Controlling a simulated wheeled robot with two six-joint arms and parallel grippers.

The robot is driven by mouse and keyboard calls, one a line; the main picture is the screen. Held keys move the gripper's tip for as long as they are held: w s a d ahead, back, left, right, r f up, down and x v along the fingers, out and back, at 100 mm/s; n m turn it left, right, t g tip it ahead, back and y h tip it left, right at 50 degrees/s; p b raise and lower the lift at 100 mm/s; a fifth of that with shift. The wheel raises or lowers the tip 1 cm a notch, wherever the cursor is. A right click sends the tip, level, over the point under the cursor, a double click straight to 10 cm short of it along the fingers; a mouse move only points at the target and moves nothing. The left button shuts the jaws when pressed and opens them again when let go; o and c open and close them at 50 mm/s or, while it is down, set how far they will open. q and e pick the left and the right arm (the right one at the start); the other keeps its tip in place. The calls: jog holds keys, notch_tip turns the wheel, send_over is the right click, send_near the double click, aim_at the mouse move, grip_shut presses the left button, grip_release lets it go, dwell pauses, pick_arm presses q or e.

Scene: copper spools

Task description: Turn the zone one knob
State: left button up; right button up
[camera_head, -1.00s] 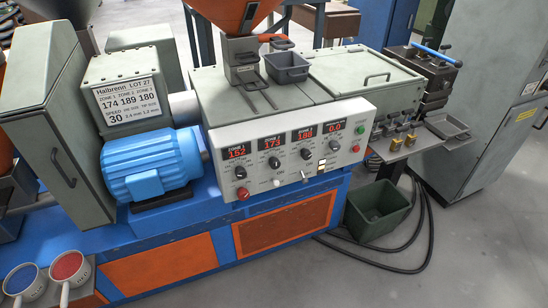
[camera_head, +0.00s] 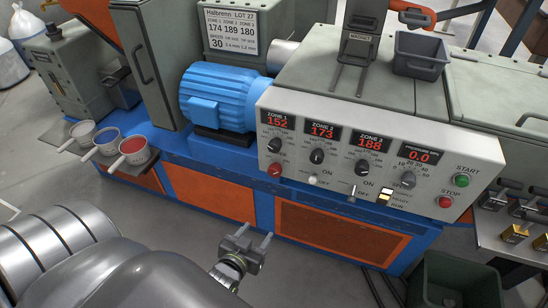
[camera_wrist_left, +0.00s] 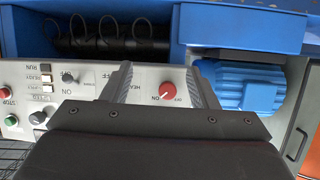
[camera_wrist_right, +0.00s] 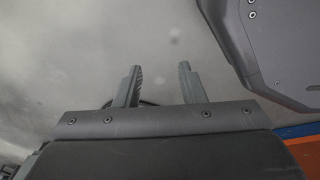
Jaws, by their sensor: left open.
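The zone one knob (camera_head: 275,145) is a black dial under the red display (camera_head: 279,121) reading 152, at the left end of the pale control panel (camera_head: 335,185). A red knob (camera_head: 275,170) sits just below it. My left gripper (camera_head: 256,235) is open and empty, low in front of the panel and apart from it. In the left wrist view the panel is upside down, and the red knob (camera_wrist_left: 167,91) shows between my open fingers (camera_wrist_left: 160,70). The zone one knob is not visible there. My right gripper (camera_wrist_right: 157,70) is open and empty over grey floor.
A sign (camera_head: 231,27) lists zone 1 as 174. Zone 2 (camera_head: 322,132) and zone 3 (camera_head: 369,143) displays sit to the right. A blue motor (camera_head: 222,97) stands behind the panel's left end. Three cups (camera_head: 107,140) stand left. A green bin (camera_head: 450,280) is at bottom right.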

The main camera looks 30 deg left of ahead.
pick_arm(q)
notch_tip(320, 180, up, 16)
jog(key=a+n+t+y+b, duration=0.1)
jog(key=t+y+b, duration=0.1)
jog(key=t, duration=0.2)
jog(key=b, duration=0.2)
send_near(273, 150)
jog(key=x, duration=0.9)
jog(key=shift+w, duration=0.4)
jog(key=c, duration=1)
jog(key=shift+o, duration=0.2)
